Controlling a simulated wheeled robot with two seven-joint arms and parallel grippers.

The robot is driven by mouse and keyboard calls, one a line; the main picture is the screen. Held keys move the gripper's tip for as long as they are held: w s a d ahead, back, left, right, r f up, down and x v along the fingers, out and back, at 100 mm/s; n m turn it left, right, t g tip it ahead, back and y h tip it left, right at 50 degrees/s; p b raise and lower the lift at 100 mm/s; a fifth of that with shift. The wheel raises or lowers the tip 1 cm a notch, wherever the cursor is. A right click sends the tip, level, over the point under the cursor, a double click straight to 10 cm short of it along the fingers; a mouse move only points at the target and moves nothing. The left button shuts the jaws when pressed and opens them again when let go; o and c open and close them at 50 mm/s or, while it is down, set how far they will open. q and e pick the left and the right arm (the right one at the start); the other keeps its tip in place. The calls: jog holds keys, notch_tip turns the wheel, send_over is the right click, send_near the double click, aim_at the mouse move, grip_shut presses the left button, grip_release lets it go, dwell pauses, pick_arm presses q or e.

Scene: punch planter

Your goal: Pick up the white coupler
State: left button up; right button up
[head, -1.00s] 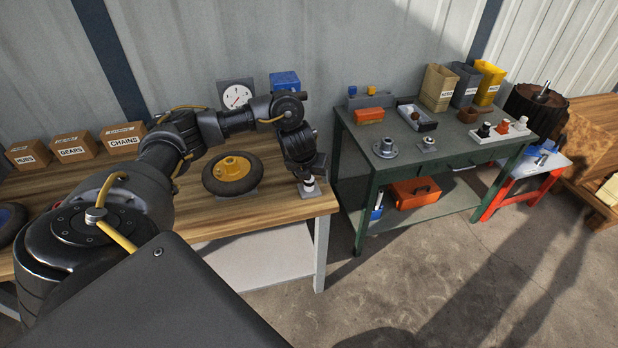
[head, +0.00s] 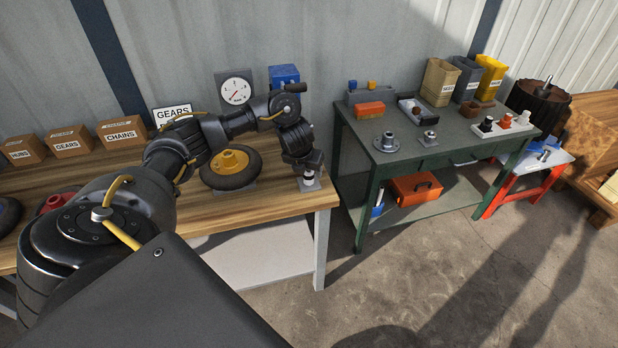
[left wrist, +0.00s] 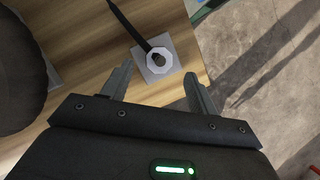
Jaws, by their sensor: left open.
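In the head view the plate (head: 311,185) shows just under my left gripper (head: 308,174), which hides most of the coupler. In the left wrist view my left gripper (left wrist: 160,72) is open, its two fingers apart, pointing toward the coupler with nothing held. Another white coupler-like piece (head: 523,119) stands on a white tray on the green table. My right gripper is not in view.
A gauge (head: 237,91) and blue box (head: 284,76) stand behind. The green table (head: 408,145) stands to the right across a gap.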

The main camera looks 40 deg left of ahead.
aim_at(308, 173)
pick_arm(q)
jog(key=x, duration=0.4)
jog(key=shift+a+f, duration=0.15)
jog(key=shift+f, duration=0.05)
jog(key=shift+c, duration=0.2)
jog(key=c, duration=1)
